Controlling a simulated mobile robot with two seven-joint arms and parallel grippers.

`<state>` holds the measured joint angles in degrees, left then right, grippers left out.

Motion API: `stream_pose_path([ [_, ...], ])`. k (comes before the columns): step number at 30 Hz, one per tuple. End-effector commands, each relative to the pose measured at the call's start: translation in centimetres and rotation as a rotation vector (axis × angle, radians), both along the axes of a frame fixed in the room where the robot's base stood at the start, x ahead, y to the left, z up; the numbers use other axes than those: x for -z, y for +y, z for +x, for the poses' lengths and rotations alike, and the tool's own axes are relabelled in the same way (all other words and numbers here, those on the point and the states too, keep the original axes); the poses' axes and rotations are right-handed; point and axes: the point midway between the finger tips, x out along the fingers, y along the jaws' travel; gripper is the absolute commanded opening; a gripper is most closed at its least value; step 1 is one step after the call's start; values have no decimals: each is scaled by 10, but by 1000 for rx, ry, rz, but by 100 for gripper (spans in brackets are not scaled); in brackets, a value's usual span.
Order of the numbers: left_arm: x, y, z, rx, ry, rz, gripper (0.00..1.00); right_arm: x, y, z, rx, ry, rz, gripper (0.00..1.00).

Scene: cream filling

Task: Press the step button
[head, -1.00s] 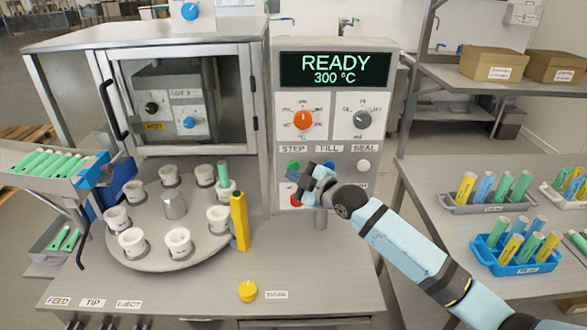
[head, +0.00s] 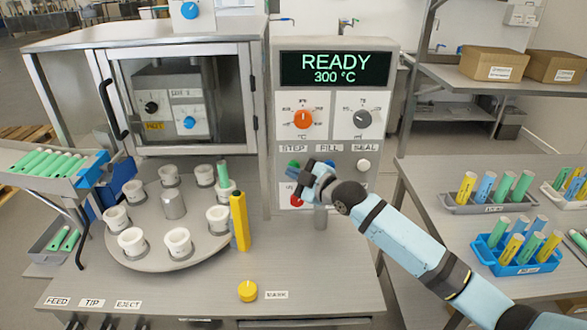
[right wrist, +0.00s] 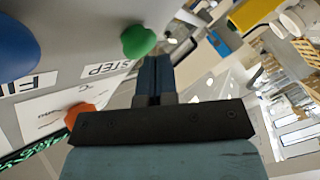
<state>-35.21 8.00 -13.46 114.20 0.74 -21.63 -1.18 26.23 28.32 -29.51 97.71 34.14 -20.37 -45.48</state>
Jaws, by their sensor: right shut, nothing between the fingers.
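The green step button (head: 293,165) sits under the STEP label on the upright control panel (head: 282,129). In the right wrist view the green button (right wrist: 138,41) stands out from the panel beside the STEP label, just left of my fingers. My right gripper (head: 292,173) is in front of the panel, its fingertips close to the button and partly covering its lower side. In the wrist view the right gripper (right wrist: 155,70) is shut and empty, with its fingertips beside the button; I cannot tell whether they touch. My left gripper is not in view.
A blue button (right wrist: 15,50) under FILL, a red button (head: 297,201) and a white button (head: 364,165) are nearby. The display (head: 336,68) reads READY, 300 °C. A yellow post (head: 240,222) and a turntable with white cups (head: 178,240) stand left.

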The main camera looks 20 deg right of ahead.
Motion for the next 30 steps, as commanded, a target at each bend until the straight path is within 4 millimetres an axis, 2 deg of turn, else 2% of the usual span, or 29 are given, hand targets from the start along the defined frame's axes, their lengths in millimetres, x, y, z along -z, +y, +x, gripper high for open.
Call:
stream_pose_path([
  [30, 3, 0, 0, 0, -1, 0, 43, -1, -2, 8, 0, -1, 1, 0],
])
